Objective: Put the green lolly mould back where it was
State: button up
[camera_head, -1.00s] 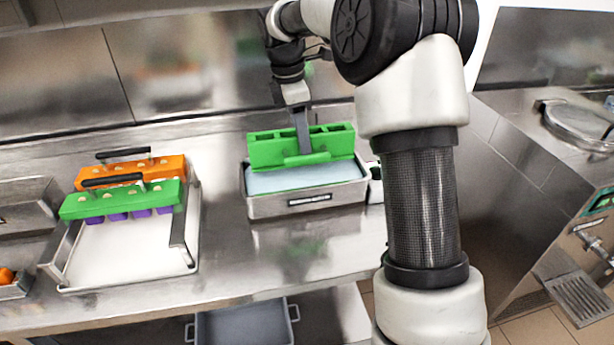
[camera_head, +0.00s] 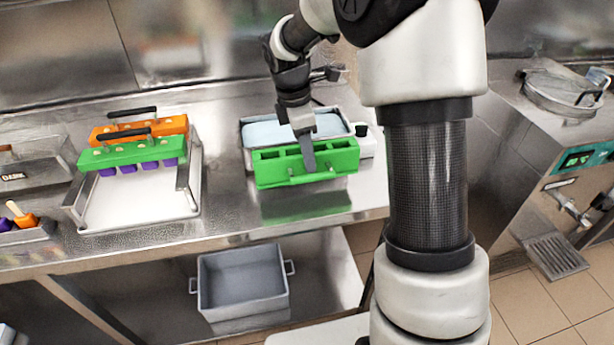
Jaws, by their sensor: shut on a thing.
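A green lolly mould (camera_head: 278,170) with a row of open slots is held by my gripper (camera_head: 308,158), which is shut on its near middle. The mould is just in front of a metal pan (camera_head: 244,135) of pale blue liquid (camera_head: 265,131) and hides part of the pan's front. It looks raised above the counter, with a green reflection below it; I cannot tell whether it touches the pan. Another green mould (camera_head: 110,157) with a black handle and purple undersides sits across a metal rack tray at left, in front of an orange mould (camera_head: 168,125).
The rack tray (camera_head: 194,165) has an empty white floor in front of its moulds. A small white and black item (camera_head: 366,146) stands right of the pan. A grey bin (camera_head: 243,281) sits on the lower shelf. The counter (camera_head: 235,218) between tray and front edge is clear.

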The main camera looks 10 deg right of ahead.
jog(key=shift+f, duration=2.75)
jog(key=shift+f, duration=0.1)
jog(key=shift+f+b, duration=0.15)
jog(key=shift+b, duration=0.15)
jog(key=o, duration=1.2)
jog(key=shift+o, duration=0.2)
